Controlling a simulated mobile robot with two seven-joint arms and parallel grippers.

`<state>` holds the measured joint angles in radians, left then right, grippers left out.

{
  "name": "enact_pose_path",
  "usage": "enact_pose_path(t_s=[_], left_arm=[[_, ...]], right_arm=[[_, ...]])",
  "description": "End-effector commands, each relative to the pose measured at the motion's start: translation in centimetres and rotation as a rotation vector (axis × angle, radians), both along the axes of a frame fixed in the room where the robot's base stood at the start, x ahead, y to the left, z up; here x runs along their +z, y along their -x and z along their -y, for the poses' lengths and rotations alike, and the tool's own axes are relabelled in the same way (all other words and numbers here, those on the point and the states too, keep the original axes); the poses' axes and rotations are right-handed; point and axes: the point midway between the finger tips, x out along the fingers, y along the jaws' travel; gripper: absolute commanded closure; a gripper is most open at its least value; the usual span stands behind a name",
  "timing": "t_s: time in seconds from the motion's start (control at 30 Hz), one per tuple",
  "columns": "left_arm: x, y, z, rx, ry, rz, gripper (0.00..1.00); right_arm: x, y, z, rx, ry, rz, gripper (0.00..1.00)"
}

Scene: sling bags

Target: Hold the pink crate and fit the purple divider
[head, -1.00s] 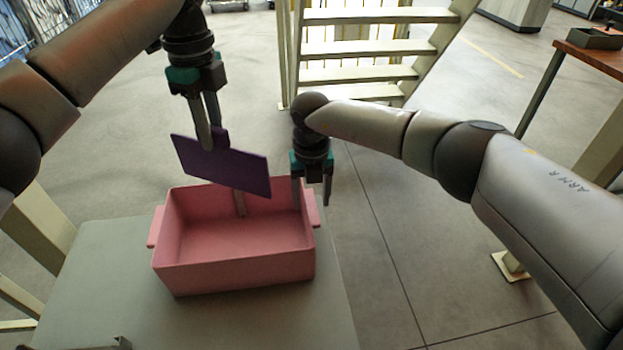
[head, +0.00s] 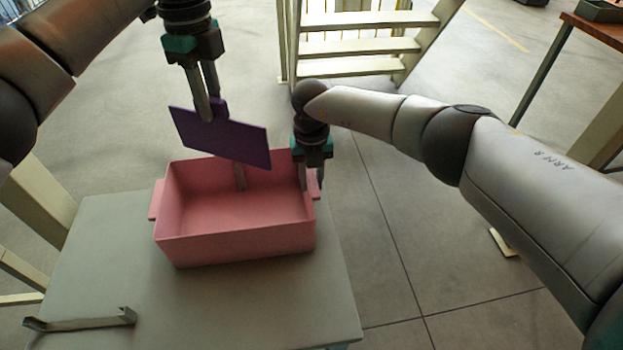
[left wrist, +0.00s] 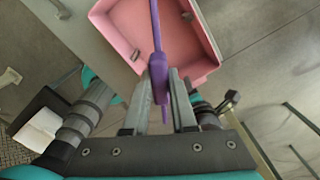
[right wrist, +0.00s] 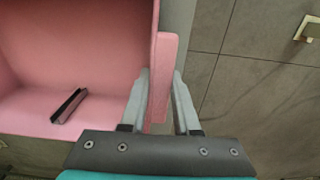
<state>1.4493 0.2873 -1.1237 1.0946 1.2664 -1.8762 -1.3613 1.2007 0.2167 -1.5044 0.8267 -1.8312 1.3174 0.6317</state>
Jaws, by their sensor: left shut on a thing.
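The pink crate (head: 235,247) stands open on a grey table, with a tab handle at each end and a slotted rib (head: 240,177) on its far inner wall. My left gripper (head: 211,108) is shut on the grip tab of the purple divider (head: 222,138), a flat panel. It holds the divider above the far part of the crate, clear of the floor inside. My right gripper (head: 311,185) is at the right end, one finger inside the wall and one outside. In the right wrist view its fingers stand open around the pink handle (right wrist: 163,75), with a gap on the right.
The grey table (head: 105,265) has free room in front of the crate. A bent metal bracket (head: 82,322) lies at its front left. Pale steps (head: 360,47) rise behind, and a wooden-topped table (head: 600,35) stands at the far right.

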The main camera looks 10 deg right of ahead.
Motion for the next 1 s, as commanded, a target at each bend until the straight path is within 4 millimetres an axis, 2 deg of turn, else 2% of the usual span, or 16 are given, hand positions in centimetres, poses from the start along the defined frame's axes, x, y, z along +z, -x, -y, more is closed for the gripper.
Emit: enact_pose_path(t_s=[0.03, 0.2, 0.23, 1.0], left_arm=[[0.04, -0.01, 0.01, 0.000, 0.001, 0.001, 1.00], [0.03, -0.01, 0.01, 0.000, 0.001, 0.001, 1.00], [0.03, -0.01, 0.01, 0.000, 0.001, 0.001, 1.00], [0.03, -0.01, 0.01, 0.000, 0.001, 0.001, 1.00]], right_arm=[[0.02, 0.00, 0.00, 0.000, 0.000, 0.000, 0.80], [0.02, -0.01, 0.01, 0.000, 0.000, 0.000, 0.99], [0.02, -0.01, 0.01, 0.000, 0.000, 0.000, 1.00], [0.05, -0.02, 0.01, -0.001, 0.000, 0.000, 1.00]])
